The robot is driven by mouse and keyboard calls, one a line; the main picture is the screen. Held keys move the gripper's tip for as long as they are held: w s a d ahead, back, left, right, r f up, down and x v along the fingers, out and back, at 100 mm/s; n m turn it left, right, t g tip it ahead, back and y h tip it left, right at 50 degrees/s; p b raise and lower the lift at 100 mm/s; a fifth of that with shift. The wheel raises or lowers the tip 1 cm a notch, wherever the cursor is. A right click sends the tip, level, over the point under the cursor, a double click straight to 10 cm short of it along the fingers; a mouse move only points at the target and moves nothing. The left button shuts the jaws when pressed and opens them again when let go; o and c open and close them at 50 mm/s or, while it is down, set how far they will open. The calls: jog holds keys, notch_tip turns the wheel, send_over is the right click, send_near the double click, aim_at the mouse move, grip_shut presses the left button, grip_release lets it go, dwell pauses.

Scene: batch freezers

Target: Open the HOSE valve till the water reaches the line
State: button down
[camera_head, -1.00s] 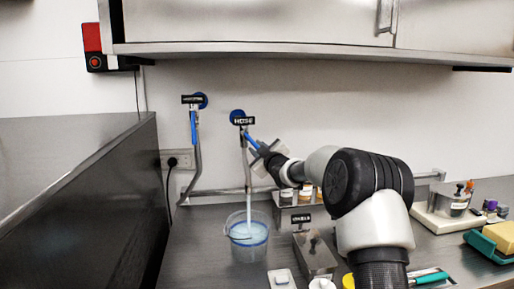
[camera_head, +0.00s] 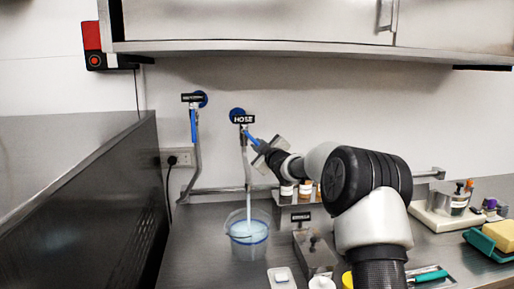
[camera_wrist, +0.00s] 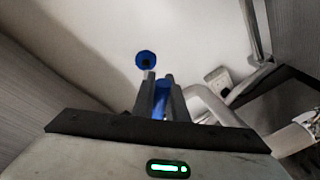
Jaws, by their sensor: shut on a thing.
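The HOSE valve's blue lever (camera_head: 250,137) sits under its black HOSE label (camera_head: 242,119) on the back wall, slanting down to the right. My gripper (camera_head: 262,150) is shut on the lever's end. In the wrist view the blue lever (camera_wrist: 161,98) shows between my two fingers (camera_wrist: 160,100). A stream of water (camera_head: 248,205) falls from the hose pipe into a clear bucket (camera_head: 237,254) on the counter. The bucket holds pale blue water and has a blue line (camera_head: 249,241) around it. I cannot tell exactly how the water surface sits against the line.
A second valve with a blue lever (camera_head: 193,125) hangs straight down to the left. A metal box (camera_head: 318,258) stands right of the bucket, with small jars (camera_head: 287,190) behind. A dark panel (camera_head: 90,220) bounds the left side. A yellow sponge (camera_head: 500,234) lies far right.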

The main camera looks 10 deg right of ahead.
jog(key=shift+d+r+n+g+h+p, duration=0.25)
jog(key=shift+d+r+n+p, duration=0.25)
jog(key=shift+r+n, duration=0.6)
jog(key=shift+d+r+n+g+h+p, duration=0.2)
jog(key=shift+d+r+n+p, duration=0.3)
jog(key=shift+n, duration=1.15)
jog(key=shift+d+r+n+g+h+p, duration=0.15)
jog(key=shift+d+r+n+h+p, duration=0.25)
jog(key=shift+r+n, duration=0.75)
jog(key=shift+a+f+n, duration=0.1)
jog(key=shift+n, duration=0.2)
jog(key=c, duration=2)
grip_release()
jog(key=shift+c, duration=0.2)
jog(key=s+d+r+b, duration=0.2)
jog(key=s+b, duration=0.1)
jog(key=s, duration=1.4)
jog(key=shift+r, duration=0.25)
jog(key=shift+s, duration=0.1)
